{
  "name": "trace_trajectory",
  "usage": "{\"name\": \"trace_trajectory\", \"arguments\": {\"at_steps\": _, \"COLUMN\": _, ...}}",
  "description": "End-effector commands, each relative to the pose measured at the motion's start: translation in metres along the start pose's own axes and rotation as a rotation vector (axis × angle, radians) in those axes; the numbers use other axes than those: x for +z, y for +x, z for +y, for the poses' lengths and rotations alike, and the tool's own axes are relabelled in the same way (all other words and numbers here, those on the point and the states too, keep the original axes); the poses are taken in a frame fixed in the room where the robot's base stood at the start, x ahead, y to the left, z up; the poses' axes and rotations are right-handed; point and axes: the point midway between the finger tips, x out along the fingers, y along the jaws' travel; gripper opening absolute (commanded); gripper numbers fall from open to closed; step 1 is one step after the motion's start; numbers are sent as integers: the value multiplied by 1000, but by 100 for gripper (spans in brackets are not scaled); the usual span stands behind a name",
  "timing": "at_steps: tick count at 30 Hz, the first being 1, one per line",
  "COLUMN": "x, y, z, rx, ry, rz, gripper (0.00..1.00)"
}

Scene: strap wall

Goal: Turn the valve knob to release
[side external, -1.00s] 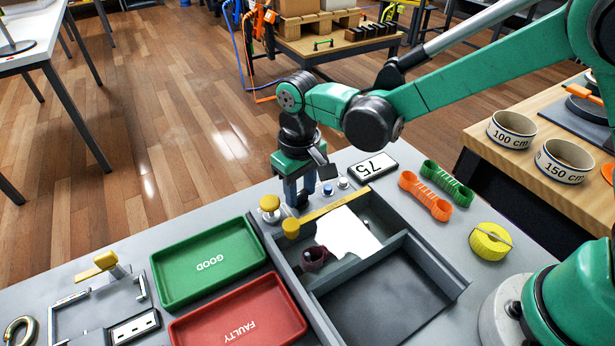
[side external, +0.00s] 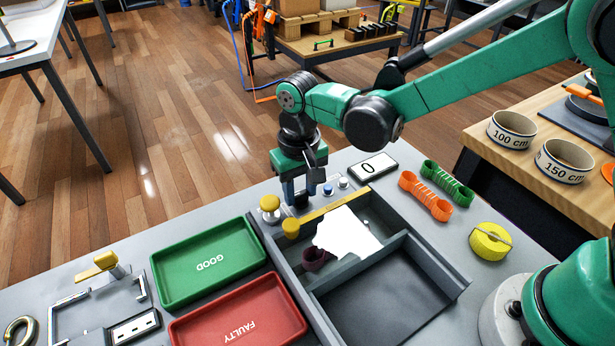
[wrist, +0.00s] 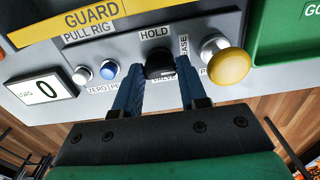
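The valve knob (wrist: 158,65) is a small black knob on the grey panel, under a HOLD label, with a partly covered label to its right ending in "ASE". My gripper (wrist: 161,72) is over it, its two blue fingers on either side and closed against it. In the side view my gripper (side external: 300,195) points down at the panel, and its fingers hide the knob. The display (side external: 372,166) reads 0; it also shows in the wrist view (wrist: 42,90).
A yellow mushroom knob (wrist: 229,66) stands right of the valve knob; blue (wrist: 109,70) and white (wrist: 82,75) buttons are left. A yellow GUARD bar (side external: 335,208) crosses the grey bay. Green GOOD (side external: 160,285) and red FAULTY (side external: 178,327) trays lie left.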

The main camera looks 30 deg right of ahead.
Motion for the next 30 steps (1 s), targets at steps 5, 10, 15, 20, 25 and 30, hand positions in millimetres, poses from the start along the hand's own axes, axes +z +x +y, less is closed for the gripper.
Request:
{"name": "trace_trajectory", "arguments": {"at_steps": 5, "x": 0, "y": 0, "z": 0, "rx": 0, "ry": 0, "rz": 0, "gripper": 68}}
{"name": "trace_trajectory", "arguments": {"at_steps": 10, "x": 0, "y": 0, "z": 0, "rx": 0, "ry": -2, "rz": 0, "gripper": 68}}
{"name": "trace_trajectory", "arguments": {"at_steps": 15, "x": 0, "y": 0, "z": 0, "rx": 0, "ry": -66, "rz": 0, "gripper": 68}}
{"name": "trace_trajectory", "arguments": {"at_steps": 20, "x": 0, "y": 0, "z": 0, "rx": 0, "ry": -261, "rz": 0, "gripper": 68}}
{"name": "trace_trajectory", "arguments": {"at_steps": 25, "x": 0, "y": 0, "z": 0, "rx": 0, "ry": -541, "rz": -1, "gripper": 68}}
{"name": "trace_trajectory", "arguments": {"at_steps": 30, "x": 0, "y": 0, "z": 0, "rx": 0, "ry": -824, "rz": 0, "gripper": 68}}
